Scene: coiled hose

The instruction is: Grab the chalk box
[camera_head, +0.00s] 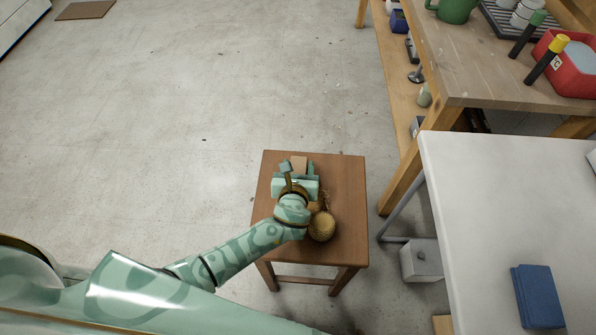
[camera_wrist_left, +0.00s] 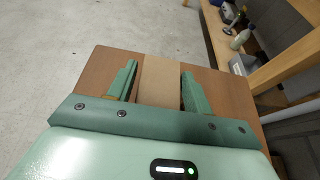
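The chalk box looks like a plain tan cardboard block (camera_head: 300,162) on the brown wooden stool (camera_head: 347,190). In the left wrist view the box (camera_wrist_left: 161,82) stands between the two green fingers of my left gripper (camera_wrist_left: 159,90). A narrow gap shows between the left finger and the box. The right finger is very close to the box, and I cannot tell if it touches. My left gripper (camera_head: 298,170) is open above the stool and hides part of the box in the head view. My right gripper is in neither view.
A round straw-coloured object (camera_head: 321,226) sits on the stool beside my left wrist. A wooden workbench (camera_head: 470,70) and a white table (camera_head: 500,210) with a blue book (camera_head: 538,296) stand to the right. The floor left of the stool is clear.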

